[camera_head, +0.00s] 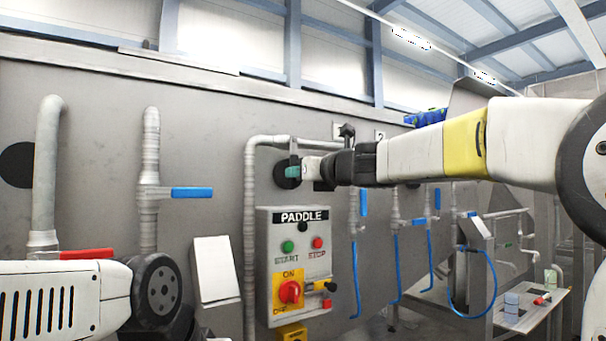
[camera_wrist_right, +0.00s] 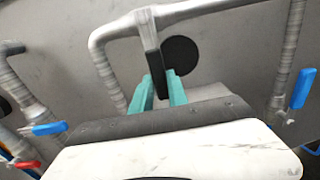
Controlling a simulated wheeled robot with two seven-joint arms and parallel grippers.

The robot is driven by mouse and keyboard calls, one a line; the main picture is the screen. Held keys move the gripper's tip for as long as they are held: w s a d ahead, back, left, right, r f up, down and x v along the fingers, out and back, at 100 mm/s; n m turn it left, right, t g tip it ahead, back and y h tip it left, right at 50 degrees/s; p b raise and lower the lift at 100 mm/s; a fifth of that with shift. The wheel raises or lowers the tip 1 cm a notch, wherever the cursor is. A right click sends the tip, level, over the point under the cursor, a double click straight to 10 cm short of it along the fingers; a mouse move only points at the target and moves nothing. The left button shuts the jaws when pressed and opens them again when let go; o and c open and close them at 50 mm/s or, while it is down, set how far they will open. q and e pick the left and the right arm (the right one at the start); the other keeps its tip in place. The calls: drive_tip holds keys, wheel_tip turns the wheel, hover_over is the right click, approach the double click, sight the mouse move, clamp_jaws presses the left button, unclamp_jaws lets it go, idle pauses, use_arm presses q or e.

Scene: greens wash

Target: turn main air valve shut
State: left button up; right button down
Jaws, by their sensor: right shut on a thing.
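A dark lever handle (camera_wrist_right: 155,68) hangs down from a grey pipe (camera_wrist_right: 110,32) in the right wrist view; it appears to be the main air valve's handle. My right gripper (camera_wrist_right: 161,90) has its two teal fingers on either side of this lever and is shut on it. In the head view my right gripper (camera_head: 293,170) reaches in from the right to the wall, just above the paddle control box. The lever itself is largely hidden there. Part of my left arm shows at lower left, but its gripper is out of view.
The control box (camera_head: 297,255), with start and stop buttons and a red knob, sits right below my right gripper. Blue-handled valve (camera_head: 192,192) and red-handled valve (camera_head: 86,254) are to the left. Blue hoses (camera_head: 355,265) hang to the right.

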drive_tip(key=c, duration=1.3)
unclamp_jaws()
drive_tip(key=shift+s, duration=0.1)
drive_tip(key=v, duration=0.7)
drive_tip(key=shift+s+d, duration=0.2)
drive_tip(key=shift+s, duration=0.05)
